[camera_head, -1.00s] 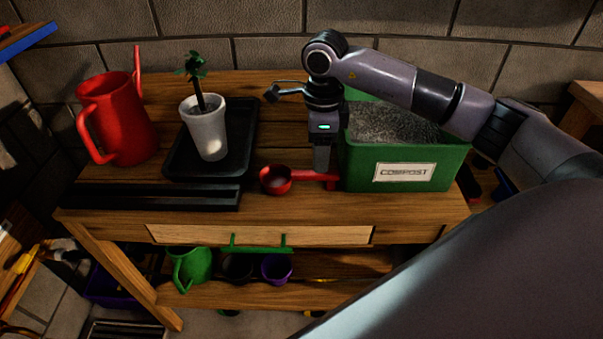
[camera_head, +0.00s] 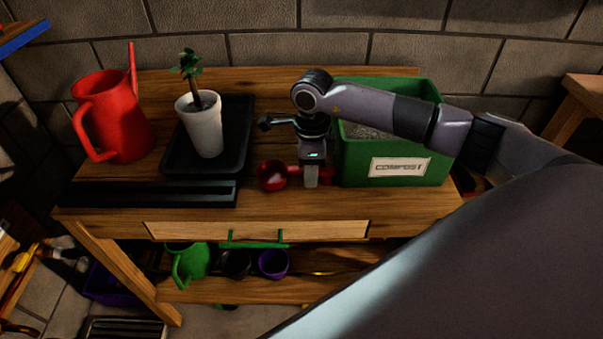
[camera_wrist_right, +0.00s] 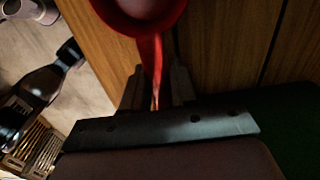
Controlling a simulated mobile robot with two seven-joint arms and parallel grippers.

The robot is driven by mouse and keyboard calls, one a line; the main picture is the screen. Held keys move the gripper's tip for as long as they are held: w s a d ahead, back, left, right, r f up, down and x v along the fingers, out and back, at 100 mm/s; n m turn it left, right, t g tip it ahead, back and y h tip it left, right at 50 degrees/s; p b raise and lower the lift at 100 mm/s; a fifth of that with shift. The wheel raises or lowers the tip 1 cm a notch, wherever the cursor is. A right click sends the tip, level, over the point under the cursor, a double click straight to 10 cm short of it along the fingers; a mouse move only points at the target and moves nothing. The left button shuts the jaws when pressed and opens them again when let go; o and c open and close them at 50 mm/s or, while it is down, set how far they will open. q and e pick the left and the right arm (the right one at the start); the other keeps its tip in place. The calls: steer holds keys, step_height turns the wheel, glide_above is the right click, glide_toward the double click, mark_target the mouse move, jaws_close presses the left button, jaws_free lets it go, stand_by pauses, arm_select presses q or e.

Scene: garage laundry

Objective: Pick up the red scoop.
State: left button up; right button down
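The red scoop (camera_head: 271,176) lies on the wooden workbench, its bowl to the left and its handle pointing right toward the compost box. My right gripper (camera_head: 311,178) is down at the handle, just right of the bowl. In the right wrist view, the red scoop (camera_wrist_right: 155,45) shows at the top, with its handle running down between the two fingers of my right gripper (camera_wrist_right: 157,85). The fingers stand apart on either side of the handle; firm contact is not visible.
A green compost box (camera_head: 350,168) stands close to the right of my gripper. A black tray (camera_head: 236,150) holds a white potted plant (camera_head: 205,130). A red watering can (camera_head: 120,115) and black bars (camera_head: 150,194) are left. The workbench front edge (camera_head: 330,215) is bare.

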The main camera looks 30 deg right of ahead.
steer(key=shift+r, duration=0.15)
step_height(320, 180, up, 20)
stand_by(0.8)
stand_by(0.4)
